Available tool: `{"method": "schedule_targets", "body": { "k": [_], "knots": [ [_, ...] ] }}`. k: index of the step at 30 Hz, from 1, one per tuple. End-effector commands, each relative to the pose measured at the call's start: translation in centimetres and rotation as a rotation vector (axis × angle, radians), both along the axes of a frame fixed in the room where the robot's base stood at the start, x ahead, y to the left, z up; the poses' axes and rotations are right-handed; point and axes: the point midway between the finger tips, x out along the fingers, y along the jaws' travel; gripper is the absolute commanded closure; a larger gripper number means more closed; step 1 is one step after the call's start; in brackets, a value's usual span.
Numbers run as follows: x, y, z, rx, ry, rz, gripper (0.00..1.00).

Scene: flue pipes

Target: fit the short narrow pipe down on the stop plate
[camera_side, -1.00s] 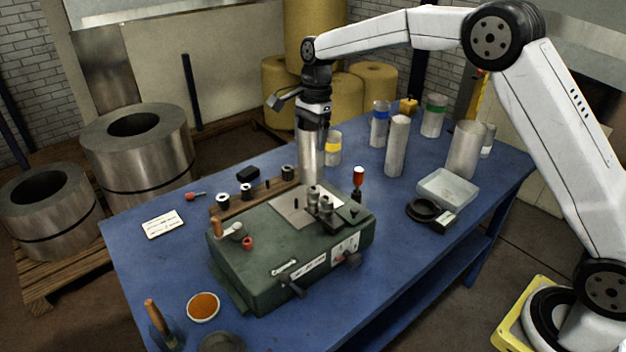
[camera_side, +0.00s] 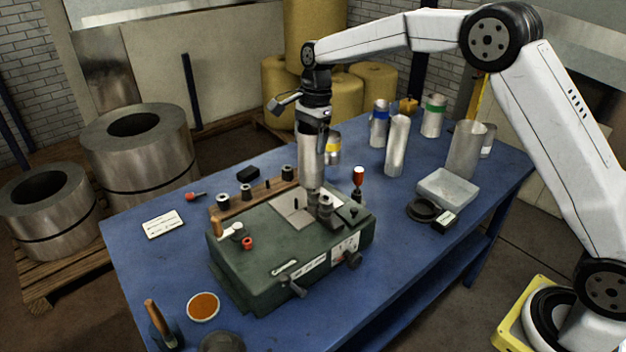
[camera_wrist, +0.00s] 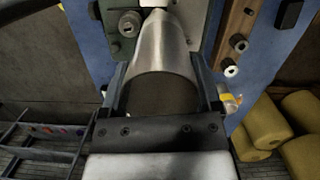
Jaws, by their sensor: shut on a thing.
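My gripper (camera_side: 314,122) is shut on a plain grey metal pipe (camera_side: 311,160), which hangs upright below it. In the wrist view the pipe (camera_wrist: 162,60) lies between the two jaws (camera_wrist: 165,100), its dark open end towards the camera. The stop plate (camera_side: 290,212) appears to be the pale plate on top of the green machine (camera_side: 275,250). The pipe's lower end is over the right part of this plate, close to the small metal rollers (camera_side: 325,206). I cannot tell whether it touches the plate or the rollers.
Colour-banded pipes in yellow (camera_side: 333,148), blue (camera_side: 380,124) and green (camera_side: 433,116) stand at the back.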

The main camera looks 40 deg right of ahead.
Motion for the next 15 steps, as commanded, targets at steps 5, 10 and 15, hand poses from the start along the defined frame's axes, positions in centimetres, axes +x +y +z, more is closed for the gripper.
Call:
{"method": "schedule_targets", "body": {
  "k": [5, 10, 15],
  "knots": [
    [0.0, 0.0, -0.4, 0.0, -0.001, 0.0, 1.0],
    [0.0, 0.0, -0.9, 0.0, -0.001, 0.0, 1.0],
    [0.0, 0.0, -1.3, 0.0, 0.0, 0.0, 1.0]
  ]
}}
